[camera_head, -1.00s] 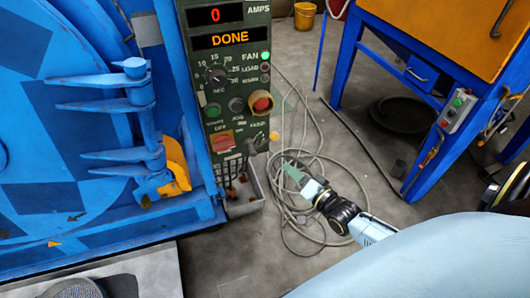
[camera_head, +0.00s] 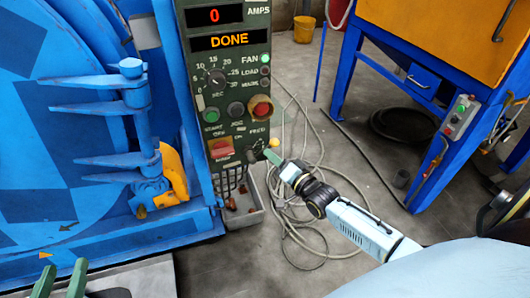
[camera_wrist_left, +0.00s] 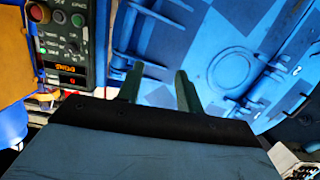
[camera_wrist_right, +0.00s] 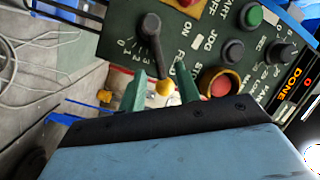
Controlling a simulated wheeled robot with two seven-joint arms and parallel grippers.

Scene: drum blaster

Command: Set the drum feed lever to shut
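The drum feed lever is a black arm with a yellow ball knob (camera_head: 274,142), low on the green control panel (camera_head: 228,95). In the right wrist view its black hub (camera_wrist_right: 150,24) is by a number scale starting at 0; the arm points away from 0, past the smaller numbers. My right gripper (camera_head: 273,156) is at the lever; in its wrist view the open fingers (camera_wrist_right: 161,88) are either side of the yellow knob, with gaps visible. Contact is unclear. My left gripper (camera_head: 72,280) is low at the left, open and empty in its wrist view (camera_wrist_left: 158,85).
The panel shows 0 amps and DONE. A red stop button (camera_head: 261,107) and a red switch (camera_head: 221,147) are close above the lever. The blue drum door (camera_head: 50,130) stands left. A grey tray (camera_head: 245,218) hangs below the panel. Cables (camera_head: 300,222) lie on the floor.

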